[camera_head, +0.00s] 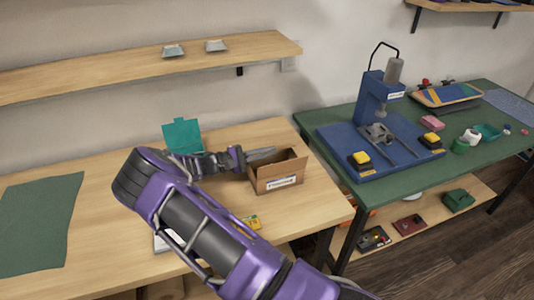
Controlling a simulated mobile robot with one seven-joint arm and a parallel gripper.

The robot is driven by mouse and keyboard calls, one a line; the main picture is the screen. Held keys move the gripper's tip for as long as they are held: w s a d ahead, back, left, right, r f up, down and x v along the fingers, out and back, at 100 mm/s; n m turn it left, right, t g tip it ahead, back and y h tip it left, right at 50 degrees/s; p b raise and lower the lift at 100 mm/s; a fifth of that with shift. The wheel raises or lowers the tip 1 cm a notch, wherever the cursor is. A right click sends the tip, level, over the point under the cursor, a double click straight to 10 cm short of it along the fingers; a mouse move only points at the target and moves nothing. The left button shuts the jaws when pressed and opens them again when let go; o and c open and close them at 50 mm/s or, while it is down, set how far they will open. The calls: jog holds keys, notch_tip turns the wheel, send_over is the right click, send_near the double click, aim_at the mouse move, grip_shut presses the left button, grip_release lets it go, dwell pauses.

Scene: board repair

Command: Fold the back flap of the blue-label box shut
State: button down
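A brown cardboard box (264,187) stands on the wooden table, right of centre. Its front carries a small, mostly white label (282,182); blue on it is too small to make out. The box top looks open, with a raised flap or wall (293,164) along its right side. My gripper (262,155) is at the box's back left edge, level with the rim. Its grey fingers reach over or behind the back side. The back flap cannot be told apart from the fingers, and neither contact nor finger opening is clear.
A teal open box (183,137) stands behind my forearm. A green mat (38,225) lies at left. A yellow item (249,223) lies in front of the box, partly behind my arm. A green bench (432,172) with a blue press (372,100) stands at right.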

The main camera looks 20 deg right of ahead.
jog(key=c, duration=1.3)
grip_release()
jog(key=shift+c, duration=0.2)
jog(key=a+b, duration=0.1)
jog(key=a, duration=1.6)
jog(key=shift+a, duration=0.2)
